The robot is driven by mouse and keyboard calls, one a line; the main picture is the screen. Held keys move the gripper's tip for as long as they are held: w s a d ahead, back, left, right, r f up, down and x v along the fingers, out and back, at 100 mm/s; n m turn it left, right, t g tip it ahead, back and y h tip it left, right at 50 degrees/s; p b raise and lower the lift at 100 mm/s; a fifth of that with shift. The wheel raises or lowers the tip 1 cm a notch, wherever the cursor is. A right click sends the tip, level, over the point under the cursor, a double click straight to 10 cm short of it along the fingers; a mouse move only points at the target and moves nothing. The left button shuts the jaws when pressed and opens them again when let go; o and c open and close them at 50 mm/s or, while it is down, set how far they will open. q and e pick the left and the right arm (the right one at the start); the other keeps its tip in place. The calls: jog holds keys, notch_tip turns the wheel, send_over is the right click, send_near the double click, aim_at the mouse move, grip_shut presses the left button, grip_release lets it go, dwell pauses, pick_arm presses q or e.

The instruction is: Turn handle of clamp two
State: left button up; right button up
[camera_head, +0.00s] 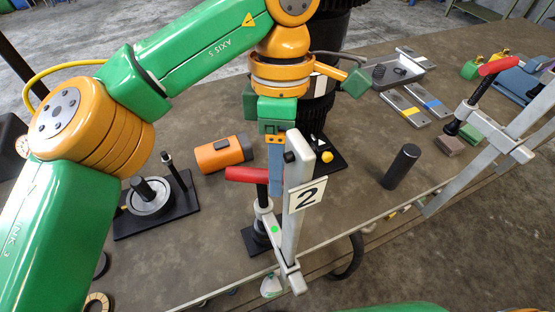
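Clamp two is the grey clamp at the table's front edge, with an upright bar, a white plate marked 2 (307,196) and a green dot on its lower part. Its red handle (246,175) lies roughly level and sticks out to the left of the bar. My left gripper (274,182) points down from above, right behind the bar and beside the right end of the handle. One blue-grey finger shows; the bar hides the rest, so its opening and any contact with the handle cannot be made out. My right gripper is not in view.
A black base with a round metal part (150,197) stands left of the clamp, near an orange cylinder (224,153). A dark upright cylinder (402,167) stands to the right. Another red-handled clamp (494,67) is at the far right, near grey trays.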

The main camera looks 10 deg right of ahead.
pick_arm(q)
jog(key=a+n+t+b, duration=0.1)
jog(key=n+b, duration=0.2)
jog(key=n, duration=0.7)
jog(key=w+a+n+t+h+b, duration=0.1)
jog(key=n+b, duration=0.3)
jog(key=n, duration=0.6)
jog(key=a+n+t+h+b, duration=0.1)
jog(key=a+n+t+b, duration=0.1)
jog(key=n, duration=0.7)
jog(key=shift+w+a+f+n+b, duration=0.25)
jog(key=shift+a+f+n+b, duration=0.15)
jog(key=shift+b, duration=0.3)
jog(key=p+v, duration=0.2)
jog(key=v, duration=0.4)
jog(key=shift+d+r, duration=0.1)
jog(key=shift+r, duration=0.3)
jog(key=shift+s+r, duration=0.1)
jog(key=shift+r, duration=0.45)
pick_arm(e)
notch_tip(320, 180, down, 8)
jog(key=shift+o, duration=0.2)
